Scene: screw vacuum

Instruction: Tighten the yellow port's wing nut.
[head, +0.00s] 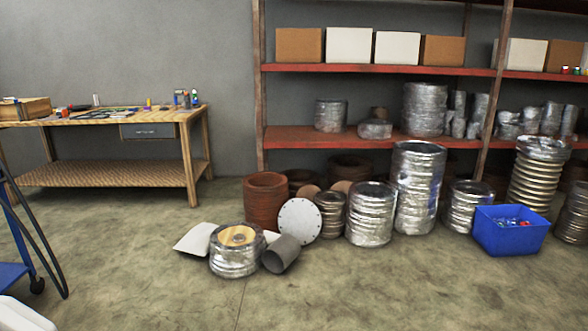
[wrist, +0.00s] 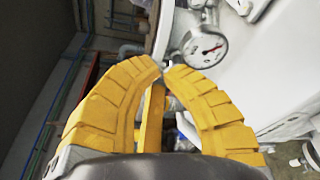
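My gripper (wrist: 162,71) has two ribbed yellow fingers. They bow apart at the base and their tips come almost together, with nothing clearly pinched between the tips. A narrow yellow bar (wrist: 152,118) shows in the gap between the fingers; I cannot tell whether it belongs to the yellow port. No wing nut can be made out, and the fingers may hide it. A round pressure gauge (wrist: 205,48) with a white face is just beyond the right finger, on pale equipment (wrist: 262,75). The head view shows neither the port nor my gripper.
In the head view, a wooden workbench (head: 110,118) stands at left and a red-shelved rack (head: 375,70) at right. Wrapped metal coils (head: 415,190), a round plate (head: 299,221) and a blue bin (head: 509,232) are on the floor. The near floor is mostly clear.

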